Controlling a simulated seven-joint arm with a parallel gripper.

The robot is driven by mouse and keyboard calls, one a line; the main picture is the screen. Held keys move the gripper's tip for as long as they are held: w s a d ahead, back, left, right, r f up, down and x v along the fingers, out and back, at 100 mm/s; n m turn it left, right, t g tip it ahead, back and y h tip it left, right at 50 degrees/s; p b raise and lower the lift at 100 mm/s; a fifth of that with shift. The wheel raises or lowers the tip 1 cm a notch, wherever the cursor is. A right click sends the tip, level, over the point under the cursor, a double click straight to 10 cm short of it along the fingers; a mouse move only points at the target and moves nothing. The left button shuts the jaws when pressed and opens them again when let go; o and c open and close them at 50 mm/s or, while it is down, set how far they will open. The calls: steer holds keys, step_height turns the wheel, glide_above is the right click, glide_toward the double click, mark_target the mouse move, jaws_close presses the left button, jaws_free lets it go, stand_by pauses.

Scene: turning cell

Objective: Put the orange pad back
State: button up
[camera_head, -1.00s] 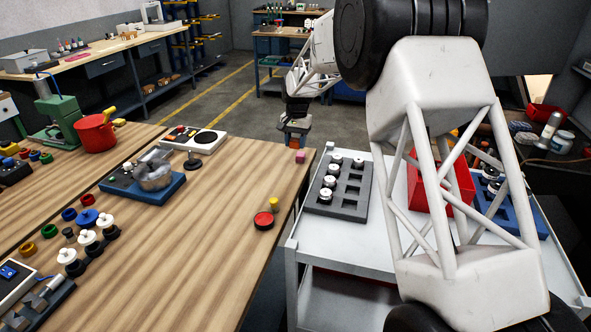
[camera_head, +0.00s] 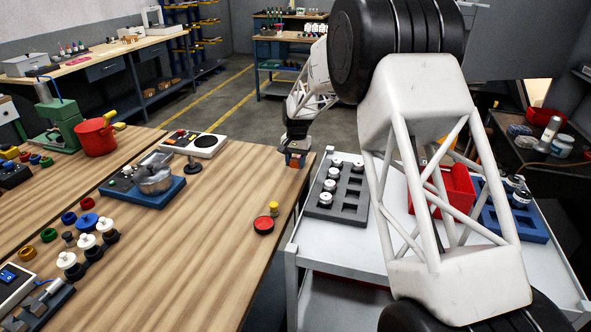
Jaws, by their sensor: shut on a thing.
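My gripper (camera_head: 295,160) is at the far right corner of the wooden bench (camera_head: 215,235), low over its edge. It is small in this view. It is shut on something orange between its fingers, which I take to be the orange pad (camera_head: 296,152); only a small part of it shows. I cannot tell whether the pad touches the bench. A small pink block seen earlier at this corner is now hidden by the gripper.
A red round button (camera_head: 263,225) and a yellow piece (camera_head: 274,208) are nearer on the bench. A black stand (camera_head: 193,165) and a white device (camera_head: 208,144) are to the left. A cart (camera_head: 340,262) with a grey tray (camera_head: 351,208) stands right. The bench middle is clear.

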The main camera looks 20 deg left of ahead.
mark_target(295, 175)
steer(key=shift+f, duration=1.65)
steer(key=shift+f, duration=0.1)
steer(key=o, duration=1)
steer(key=shift+c, duration=0.2)
steer(key=r, duration=0.4)
steer(key=w+r, duration=0.1)
steer(key=r, duration=0.7)
steer(key=shift+w+r, duration=0.1)
steer(key=shift+w, duration=0.15)
steer(key=shift+d, duration=0.1)
